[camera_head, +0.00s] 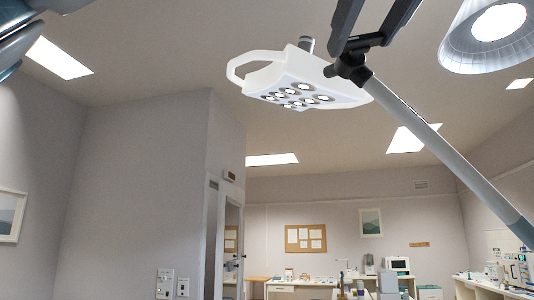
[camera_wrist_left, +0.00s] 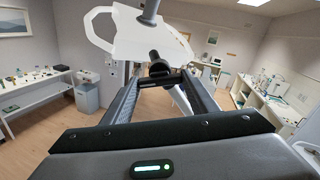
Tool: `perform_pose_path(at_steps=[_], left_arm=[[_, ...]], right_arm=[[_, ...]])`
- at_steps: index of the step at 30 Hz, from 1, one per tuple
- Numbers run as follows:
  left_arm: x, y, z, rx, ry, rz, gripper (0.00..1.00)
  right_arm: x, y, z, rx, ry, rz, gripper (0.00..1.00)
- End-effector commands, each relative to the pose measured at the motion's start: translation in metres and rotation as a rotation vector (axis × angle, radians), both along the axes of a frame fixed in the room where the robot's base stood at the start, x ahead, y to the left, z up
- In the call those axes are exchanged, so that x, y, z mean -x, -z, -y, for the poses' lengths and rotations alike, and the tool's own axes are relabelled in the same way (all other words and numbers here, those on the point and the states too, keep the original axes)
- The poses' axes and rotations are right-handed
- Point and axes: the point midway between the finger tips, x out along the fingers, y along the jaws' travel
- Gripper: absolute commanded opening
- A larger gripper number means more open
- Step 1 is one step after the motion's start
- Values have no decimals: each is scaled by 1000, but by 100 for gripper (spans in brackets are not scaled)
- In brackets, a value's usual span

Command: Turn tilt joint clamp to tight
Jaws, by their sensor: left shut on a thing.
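The tilt joint clamp (camera_head: 352,68) is a black joint with a knob, beside the white multi-bulb lamp head (camera_head: 290,80) and at the upper end of a grey pole (camera_head: 440,145). In the left wrist view the black clamp (camera_wrist_left: 159,68) sits at the fingertips, below the white lamp head (camera_wrist_left: 130,38). My left gripper (camera_head: 362,44) reaches down from the top with its dark fingers at the clamp. It also shows in the left wrist view (camera_wrist_left: 162,80), shut on the clamp. The fingers hide part of the clamp, and its turn setting cannot be read. My right gripper is not in view.
A second round lamp (camera_head: 490,35) hangs at the upper right. The pole slants down to the right. Benches with equipment (camera_head: 345,288) stand far off along the walls. The air left of the lamp head is clear.

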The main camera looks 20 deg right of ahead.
Motion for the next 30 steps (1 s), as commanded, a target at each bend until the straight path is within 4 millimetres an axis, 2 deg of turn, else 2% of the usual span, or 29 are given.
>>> perform_pose_path(at_steps=[5,6,7,8,20,26,30], left_arm=[[0,-1,0,3,1,0,31],[0,-1,0,3,1,0,63],[0,-1,0,3,1,0,70],[0,-1,0,3,0,0,72],[3,0,-1,1,1,1,72],[19,1,-5,1,-1,2,72],[40,1,-10,3,0,3,72]], right_arm=[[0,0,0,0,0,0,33],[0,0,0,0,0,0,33],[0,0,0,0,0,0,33],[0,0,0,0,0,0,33],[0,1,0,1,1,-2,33],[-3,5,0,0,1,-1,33],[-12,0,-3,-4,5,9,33]])
